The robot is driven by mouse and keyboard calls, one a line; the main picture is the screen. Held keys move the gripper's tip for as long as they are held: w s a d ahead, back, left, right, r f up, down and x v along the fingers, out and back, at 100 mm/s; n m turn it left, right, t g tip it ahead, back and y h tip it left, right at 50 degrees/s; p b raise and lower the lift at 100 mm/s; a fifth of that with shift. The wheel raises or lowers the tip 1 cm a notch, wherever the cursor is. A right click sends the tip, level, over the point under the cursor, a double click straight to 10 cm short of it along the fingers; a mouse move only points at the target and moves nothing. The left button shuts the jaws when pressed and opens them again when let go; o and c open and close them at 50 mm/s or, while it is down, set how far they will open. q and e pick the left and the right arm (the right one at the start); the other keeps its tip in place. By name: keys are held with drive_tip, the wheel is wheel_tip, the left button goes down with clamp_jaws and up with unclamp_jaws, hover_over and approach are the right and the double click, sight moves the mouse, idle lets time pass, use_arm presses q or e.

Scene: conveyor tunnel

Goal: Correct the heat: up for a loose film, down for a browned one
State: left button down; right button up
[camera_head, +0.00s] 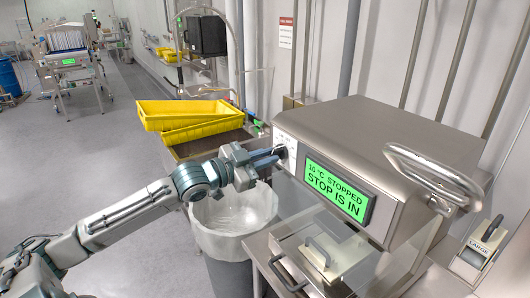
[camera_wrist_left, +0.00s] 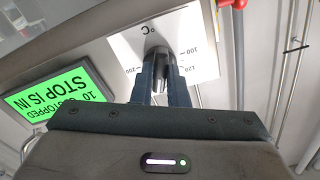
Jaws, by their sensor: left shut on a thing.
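The heat knob (camera_head: 281,152) is a dark knob on the near left end of the steel tunnel machine (camera_head: 400,135). It also shows in the left wrist view (camera_wrist_left: 157,47), on a white dial plate (camera_wrist_left: 200,42) marked °C, with 100, 120 and 200 legible. My left gripper (camera_head: 275,156) is shut on the knob; its fingers (camera_wrist_left: 166,72) hide part of it and its pointer. The green display (camera_head: 338,187) reads "10 °C STOPPED" and "STOP IS IN". No film-wrapped pack is clearly visible. My right gripper is out of view.
A lined bin (camera_head: 232,236) stands below my left arm. Yellow trays (camera_head: 190,112) sit on a table behind it. A looped handle (camera_head: 432,172) projects from the machine's right side. A block labelled LARGE (camera_head: 484,243) is at the right. Open floor lies left.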

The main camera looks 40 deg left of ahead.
use_arm(q)
drive_tip(key=shift+r+n, duration=0.1)
drive_tip(key=shift+n, duration=0.6)
drive_tip(key=c, duration=1.6)
unclamp_jaws()
drive_tip(key=shift+c, duration=0.2)
drive_tip(key=shift+o, duration=1)
drive_tip(key=shift+w, duration=0.1)
drive_tip(key=shift+w+d, duration=0.1)
drive_tip(key=shift+w, duration=0.05)
